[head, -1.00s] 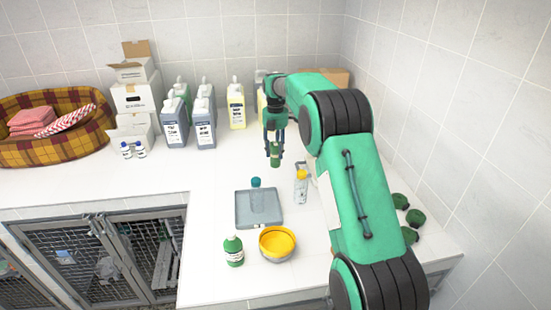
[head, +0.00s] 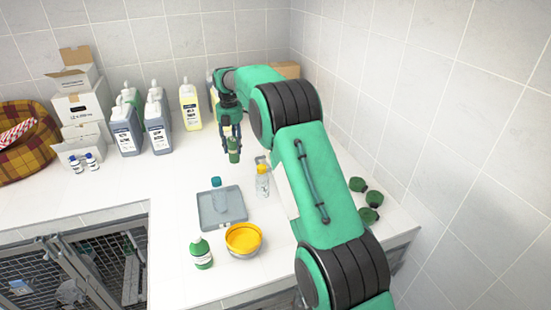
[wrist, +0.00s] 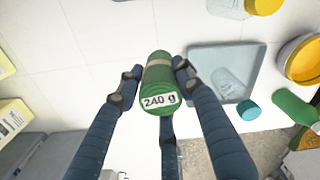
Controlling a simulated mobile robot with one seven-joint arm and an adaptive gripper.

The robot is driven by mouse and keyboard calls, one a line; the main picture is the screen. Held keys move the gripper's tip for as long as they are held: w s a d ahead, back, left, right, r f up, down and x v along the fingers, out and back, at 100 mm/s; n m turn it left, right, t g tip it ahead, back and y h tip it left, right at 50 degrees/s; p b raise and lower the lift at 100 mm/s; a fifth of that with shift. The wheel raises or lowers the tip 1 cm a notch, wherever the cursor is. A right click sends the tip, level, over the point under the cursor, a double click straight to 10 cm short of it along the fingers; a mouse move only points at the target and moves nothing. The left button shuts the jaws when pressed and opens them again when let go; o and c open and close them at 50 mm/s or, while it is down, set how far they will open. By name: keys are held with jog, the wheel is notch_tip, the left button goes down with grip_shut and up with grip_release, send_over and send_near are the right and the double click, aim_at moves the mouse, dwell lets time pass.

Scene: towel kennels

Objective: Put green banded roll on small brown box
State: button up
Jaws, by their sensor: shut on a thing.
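The green banded roll (wrist: 158,76) is green with a tan band and a "240 g" label on its end. My gripper (head: 232,142) is shut on it, with dark fingers around its sides in the wrist view. In the head view the roll (head: 234,155) hangs below the fingers over the white counter, behind the grey tray. A brown box (head: 287,70) stands at the back right against the wall, partly hidden behind my arm. The roll is in front of it and to its left, well apart from it.
A grey tray (head: 211,214) holds a teal-capped bottle. A yellow-capped bottle (head: 262,184), yellow bowl (head: 243,240) and green bottle (head: 201,253) stand nearby. Several jugs (head: 157,122) and stacked cartons (head: 80,105) line the back left. Three green rolls (head: 372,198) lie right of my arm.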

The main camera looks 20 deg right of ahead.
aim_at(232, 139)
notch_tip(232, 139, up, 6)
jog(key=shift+f, duration=0.1)
jog(key=shift+s+d+r, duration=0.55)
jog(key=shift+s+d, duration=0.05)
jog(key=shift+s, duration=0.15)
jog(key=s+d+r, duration=0.2)
jog(key=s+d, duration=0.2)
jog(key=s, duration=0.6)
jog(key=s+d+r+m, duration=0.1)
jog(key=s+d+r, duration=0.15)
jog(key=s, duration=0.85)
jog(key=s+d+r, duration=0.1)
jog(key=s+d, duration=0.3)
jog(key=s, duration=0.6)
jog(key=s+d+f, duration=0.1)
jog(key=s+f, duration=0.2)
jog(key=s, duration=0.8)
jog(key=s+f, duration=0.3)
jog(key=s, duration=0.9)
notch_tip(232, 139, down, 7)
jog(key=s, duration=0.1)
jog(key=shift+s+r+m+b, duration=0.2)
jog(key=shift+s+m+b, duration=0.1)
